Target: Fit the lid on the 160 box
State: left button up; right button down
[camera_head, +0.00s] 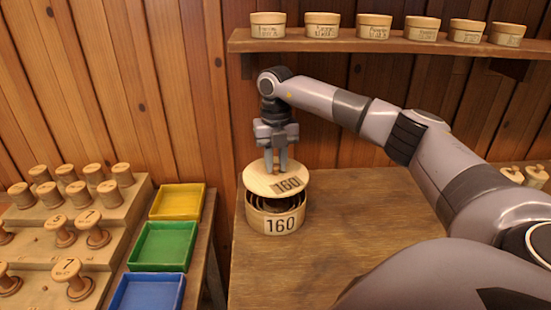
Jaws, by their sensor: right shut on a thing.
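The round wooden 160 box (277,222) stands on the left part of the wooden table, its number facing me. Dark contents show through a gap below the lid. The round lid (258,184), also marked 160, is over the box, tilted, with a gap at the front right. Whether its far edge touches the rim I cannot tell. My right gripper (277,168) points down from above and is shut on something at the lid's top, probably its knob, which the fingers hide. My left gripper is not in view.
A shelf (350,42) with several small labelled tubs runs along the wall behind my right arm. At left are yellow (178,202), green (163,246) and blue (148,292) trays and a stepped stand with spools. The table (345,215) right of the box is clear.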

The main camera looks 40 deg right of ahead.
aim_at(276, 165)
jog(key=shift+f, duration=0.65)
jog(key=shift+f+b, duration=0.65)
jog(key=shift+f, duration=0.1)
jog(key=shift+f+b, duration=0.6)
jog(key=shift+b, duration=0.1)
jog(key=shift+f, duration=0.25)
jog(key=shift+r+p, duration=0.1)
jog(key=shift+p, duration=0.35)
jog(key=shift+f, duration=0.3)
